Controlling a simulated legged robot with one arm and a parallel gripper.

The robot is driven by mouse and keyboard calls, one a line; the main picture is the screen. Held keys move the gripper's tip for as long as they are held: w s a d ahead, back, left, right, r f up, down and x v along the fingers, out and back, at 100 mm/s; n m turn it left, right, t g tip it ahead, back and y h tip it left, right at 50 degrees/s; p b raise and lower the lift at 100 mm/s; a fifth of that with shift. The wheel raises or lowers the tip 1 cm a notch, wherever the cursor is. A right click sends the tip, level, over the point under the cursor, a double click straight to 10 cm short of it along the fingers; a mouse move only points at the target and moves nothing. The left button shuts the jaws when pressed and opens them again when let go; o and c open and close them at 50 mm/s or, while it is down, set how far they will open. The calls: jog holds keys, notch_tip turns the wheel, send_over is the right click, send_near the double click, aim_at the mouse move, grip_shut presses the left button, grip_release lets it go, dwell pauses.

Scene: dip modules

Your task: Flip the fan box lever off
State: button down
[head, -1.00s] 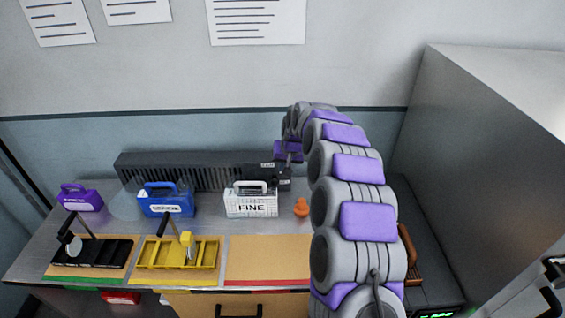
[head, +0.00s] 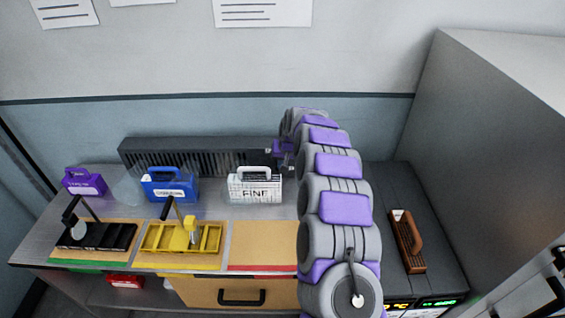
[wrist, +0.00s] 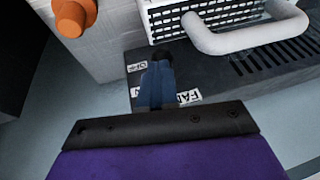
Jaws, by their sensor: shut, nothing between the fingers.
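The fan box (head: 190,156) is a long dark grey vented box along the back of the counter, behind the coloured cases. Its right end is partly behind my arm in the head view. In the wrist view, its dark top (wrist: 240,85) carries white labels, one reading FAN (wrist: 189,97). My gripper (wrist: 157,80) is shut and empty, its bluish fingers over the labelled end of the fan box. A small dark piece (wrist: 165,54) shows at the fingertips; I cannot tell whether it is the lever or whether the fingers touch it. In the head view my gripper (head: 277,153) is small and partly hidden.
A white FINE case (head: 255,187) stands in front of the fan box; its handle (wrist: 240,38) is close to the fingers. An orange object (wrist: 74,14) is nearby. Blue (head: 170,186) and purple (head: 84,182) cases stand left.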

jog(key=shift+s+a+f+p, duration=0.3)
jog(key=shift+s+a+f, duration=0.1)
jog(key=shift+s+f, duration=0.15)
jog(key=shift+d, duration=0.1)
jog(key=shift+w+d, duration=0.1)
jog(key=shift+d, duration=0.05)
jog(key=shift+r, duration=0.1)
jog(key=shift+r+p, duration=0.3)
jog(key=shift+r, duration=0.3)
jog(key=shift+r, duration=0.1)
jog(key=shift+r, duration=0.2)
jog(key=s+p+v, duration=0.2)
jog(key=v, duration=1.1)
jog(key=shift+f, duration=0.25)
